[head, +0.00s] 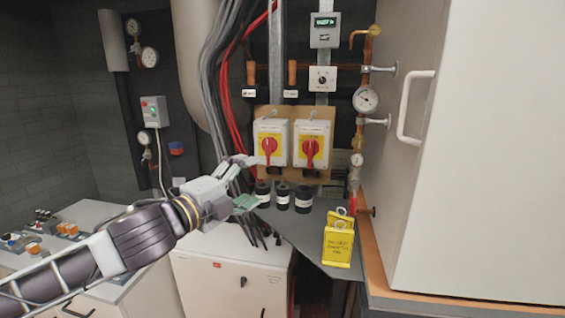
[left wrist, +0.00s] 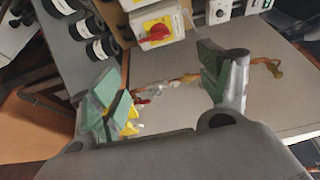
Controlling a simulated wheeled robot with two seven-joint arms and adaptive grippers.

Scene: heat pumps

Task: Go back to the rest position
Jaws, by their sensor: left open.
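My left gripper (head: 246,182) reaches in from the left in the head view, its green-padded fingers spread and nothing between them. It appears in front of the panel, just left of the two red-and-yellow rotary switches (head: 269,150). Whether it touches anything there cannot be told, but no contact shows. In the left wrist view the gripper (left wrist: 165,88) also shows its two fingers wide apart, with pipework and a yellow thing behind them. My right gripper is in neither view.
Black labelled cylinders (head: 282,195) stand on a grey shelf below the switches. Yellow tags (head: 338,240) hang or stand at its front. A large pale cabinet (head: 480,150) blocks the right. Cables (head: 215,90) run down behind my gripper. A white control console (head: 85,220) is at left.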

